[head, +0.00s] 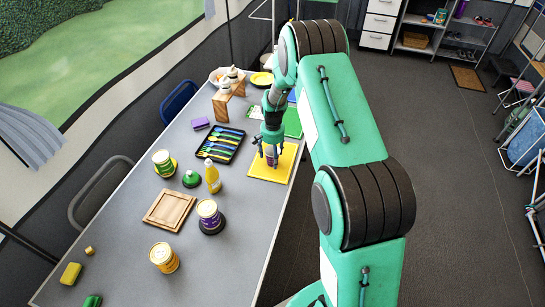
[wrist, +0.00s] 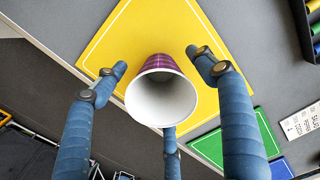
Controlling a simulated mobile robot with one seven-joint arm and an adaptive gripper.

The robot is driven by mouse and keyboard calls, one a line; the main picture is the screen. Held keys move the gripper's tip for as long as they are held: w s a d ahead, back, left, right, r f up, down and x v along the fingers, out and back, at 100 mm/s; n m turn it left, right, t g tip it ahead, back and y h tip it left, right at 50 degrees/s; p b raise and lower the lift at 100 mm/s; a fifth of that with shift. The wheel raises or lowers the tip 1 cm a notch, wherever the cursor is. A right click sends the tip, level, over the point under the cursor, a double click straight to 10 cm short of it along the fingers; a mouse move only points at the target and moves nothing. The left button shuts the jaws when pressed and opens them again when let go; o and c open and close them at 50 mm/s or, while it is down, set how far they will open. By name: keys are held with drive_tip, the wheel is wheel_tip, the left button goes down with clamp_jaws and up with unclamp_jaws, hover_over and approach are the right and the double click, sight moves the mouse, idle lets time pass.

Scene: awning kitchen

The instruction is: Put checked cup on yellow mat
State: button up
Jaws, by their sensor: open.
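The checked cup (wrist: 160,64), purple with a white inside, appears to stand upright on the yellow mat (wrist: 117,45), its open rim facing the wrist camera. In the head view, the cup (head: 271,158) is a small purple patch on the yellow mat (head: 264,170), partly hidden by my gripper (head: 270,147). My gripper (wrist: 162,72) is open; its blue fingers are spread around the cup, with gaps visible on the left and right. Whether the third finger, below the cup in the wrist view, touches it is unclear.
A green mat (head: 292,122) lies beyond the yellow one. The table's right edge is close to the yellow mat.

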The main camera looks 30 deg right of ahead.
drive_tip(key=shift+r, duration=0.1)
wheel_tip(320, 180, up, 12)
drive_tip(key=p, duration=0.2)
drive_tip(key=shift+p, duration=0.4)
idle(0.5)
drive_tip(key=s+a+r+n+t, duration=0.1)
drive_tip(key=s+a+r, duration=0.35)
drive_tip(key=r, duration=0.55)
drive_tip(key=s+a+r+n+t, duration=0.1)
drive_tip(key=s+a+r+n, duration=0.1)
drive_tip(key=s+a+r, duration=0.5)
drive_tip(key=s+a+r+n+t, duration=0.1)
drive_tip(key=s+r, duration=0.3)
drive_tip(key=r, duration=0.8)
drive_tip(key=s+a+r+n+t, duration=0.1)
drive_tip(key=s+a+r, duration=0.1)
drive_tip(key=s, duration=0.6)
drive_tip(key=s+a+r+n, duration=0.2)
drive_tip(key=s+a+r, duration=0.1)
drive_tip(key=s, duration=0.6)
drive_tip(key=s+a+r+n+t, duration=0.1)
drive_tip(key=s+a+r+n, duration=0.1)
drive_tip(key=s, duration=0.7)
drive_tip(key=shift+a+r+t, duration=0.25)
drive_tip(key=shift+a+t, duration=0.05)
drive_tip(key=shift+a, duration=0.2)
